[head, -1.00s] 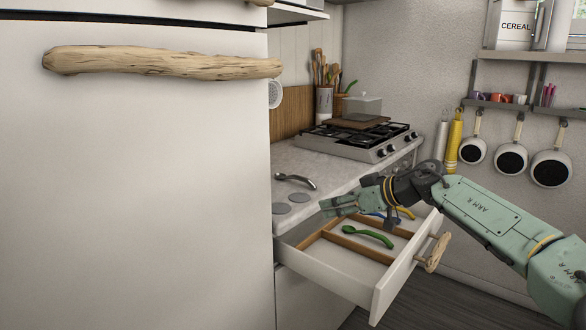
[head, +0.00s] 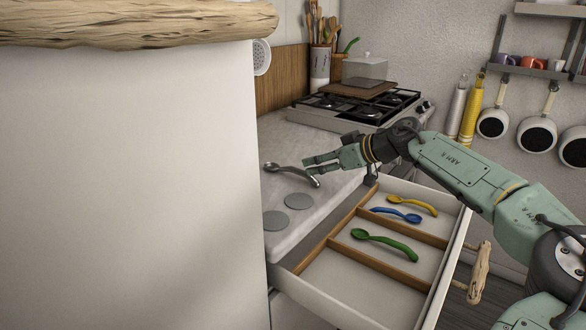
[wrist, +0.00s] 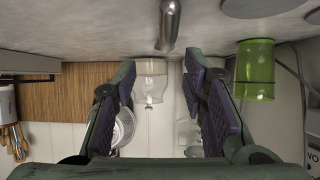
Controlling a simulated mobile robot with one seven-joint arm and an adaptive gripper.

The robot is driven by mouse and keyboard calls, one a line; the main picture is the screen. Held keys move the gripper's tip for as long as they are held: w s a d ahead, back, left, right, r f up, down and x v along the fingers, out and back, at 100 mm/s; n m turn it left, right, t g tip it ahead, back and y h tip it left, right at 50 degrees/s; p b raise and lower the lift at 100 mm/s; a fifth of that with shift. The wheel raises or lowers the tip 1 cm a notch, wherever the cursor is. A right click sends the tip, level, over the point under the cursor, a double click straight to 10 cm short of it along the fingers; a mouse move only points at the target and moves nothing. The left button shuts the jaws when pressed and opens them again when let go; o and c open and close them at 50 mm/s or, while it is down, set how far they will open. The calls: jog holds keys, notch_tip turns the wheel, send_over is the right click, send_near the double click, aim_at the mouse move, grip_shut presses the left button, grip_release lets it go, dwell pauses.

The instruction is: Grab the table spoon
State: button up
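A silver metal spoon (head: 288,170) lies on the light stone counter at the left, beside two grey discs. My gripper (head: 309,165) is over the counter, with its fingertips close to the spoon's right part. In the wrist view my gripper (wrist: 158,68) is open, its two fingers apart with nothing between them. Part of the spoon (wrist: 170,25) shows at the top middle there, just beyond the fingertips. I cannot tell whether a finger touches it. Green (head: 385,244), blue (head: 397,215) and yellow (head: 412,204) spoons lie in the open drawer.
The open drawer (head: 440,290) with wooden dividers juts out below my arm. The white fridge (head: 130,180) with its driftwood handle (head: 130,25) fills the left. A gas stove (head: 350,108) stands farther back. A green glass (wrist: 255,65) shows in the wrist view.

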aim_at(295, 168)
jog(key=x, duration=0.3)
jog(key=shift+a, duration=0.1)
jog(key=x, duration=0.1)
jog(key=p+x, duration=0.1)
jog(key=x, duration=0.1)
jog(key=p+x, duration=0.1)
jog(key=shift+s+a, duration=0.15)
jog(key=shift+a, duration=0.4)
jog(key=shift+w+a+f, duration=0.2)
jog(key=shift+w+f, duration=0.05)
jog(key=shift+f, duration=0.05)
jog(key=shift+c, duration=0.5)
grip_shut()
